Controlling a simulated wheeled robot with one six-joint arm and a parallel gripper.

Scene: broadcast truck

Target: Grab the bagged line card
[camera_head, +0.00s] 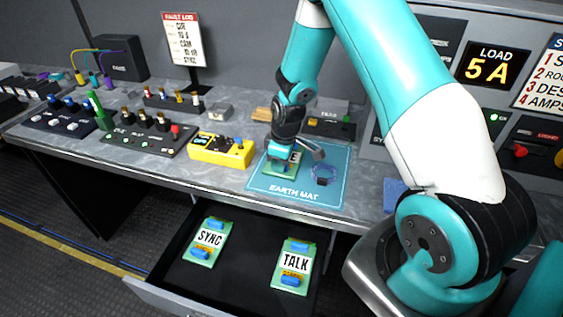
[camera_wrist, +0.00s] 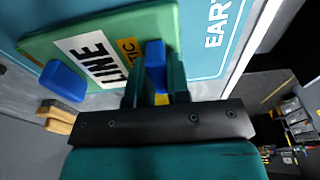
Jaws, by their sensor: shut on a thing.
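The line card (camera_head: 280,172) is green with a white label reading LINE, and it is on or just above the teal earth mat (camera_head: 325,197). In the wrist view the card (camera_wrist: 95,57) fills the upper left, and I see no clear bag around it. It has a blue block (camera_wrist: 62,81) at one end and a blue grip (camera_wrist: 155,54) at the other. My gripper (camera_wrist: 156,85) is shut on that second blue grip. In the head view my gripper (camera_head: 284,152) points down and hides part of the card. I cannot tell whether the card touches the mat.
An open drawer below the bench holds a SYNC card (camera_head: 208,243) and a TALK card (camera_head: 294,264). A yellow box (camera_head: 220,150) stands left of the mat. A blue coiled strap (camera_head: 323,173) lies on the mat's right. A panel reading LOAD 5 A (camera_head: 490,66) rises behind.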

